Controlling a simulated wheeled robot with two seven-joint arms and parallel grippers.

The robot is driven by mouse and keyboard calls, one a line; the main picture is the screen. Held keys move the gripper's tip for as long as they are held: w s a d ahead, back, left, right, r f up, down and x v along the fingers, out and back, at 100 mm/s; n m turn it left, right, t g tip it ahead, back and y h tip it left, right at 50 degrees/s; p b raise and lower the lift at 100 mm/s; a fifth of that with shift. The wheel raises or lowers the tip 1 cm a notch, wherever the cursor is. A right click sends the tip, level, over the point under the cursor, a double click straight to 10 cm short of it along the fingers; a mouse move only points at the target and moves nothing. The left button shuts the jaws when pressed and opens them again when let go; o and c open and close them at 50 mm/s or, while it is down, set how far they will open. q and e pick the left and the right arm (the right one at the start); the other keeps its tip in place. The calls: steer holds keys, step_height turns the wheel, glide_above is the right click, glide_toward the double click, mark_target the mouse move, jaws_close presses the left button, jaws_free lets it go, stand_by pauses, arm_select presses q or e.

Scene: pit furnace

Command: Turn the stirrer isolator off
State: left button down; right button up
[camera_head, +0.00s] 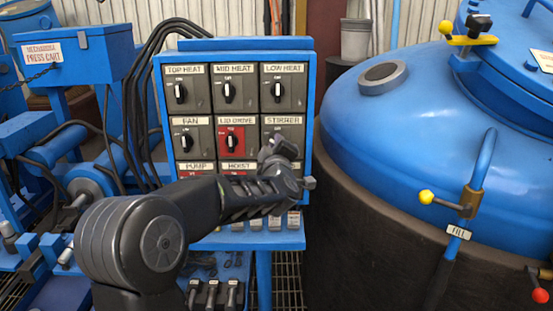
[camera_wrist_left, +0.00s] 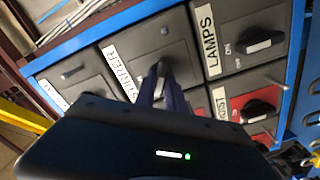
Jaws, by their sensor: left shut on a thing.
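The stirrer isolator (camera_head: 272,134) is a grey switch box at the right of the middle row of the blue panel, with a white STIRRER label above it. My left gripper (camera_head: 279,158) is in front of it and hides its knob in the head view. In the left wrist view, the stirrer isolator (camera_wrist_left: 139,47) has a dark knob (camera_wrist_left: 160,67), and the left fingers (camera_wrist_left: 163,90) are closed on it. The knob's on and off marks are hidden, so I cannot tell its setting. My right gripper is not in view.
Close neighbours are the red lid drive isolator (camera_head: 231,142), the low heat isolator (camera_head: 283,88) and, in the wrist view, the lamps isolator (camera_wrist_left: 257,46) and a red hoist isolator (camera_wrist_left: 260,105). A big blue vessel (camera_head: 420,115) stands close on the right. Black cables hang at the panel's left.

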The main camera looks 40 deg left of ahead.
arm_select(q)
steer(key=shift+f+n+b, duration=0.2)
steer(key=shift+n+b, duration=3.1)
steer(key=shift+n, duration=0.2)
steer(key=c, duration=1.4)
jaws_free()
steer(key=shift+s, duration=0.1)
steer(key=v, duration=0.7)
steer(key=shift+s+d, duration=0.2)
steer(key=shift+s, duration=0.05)
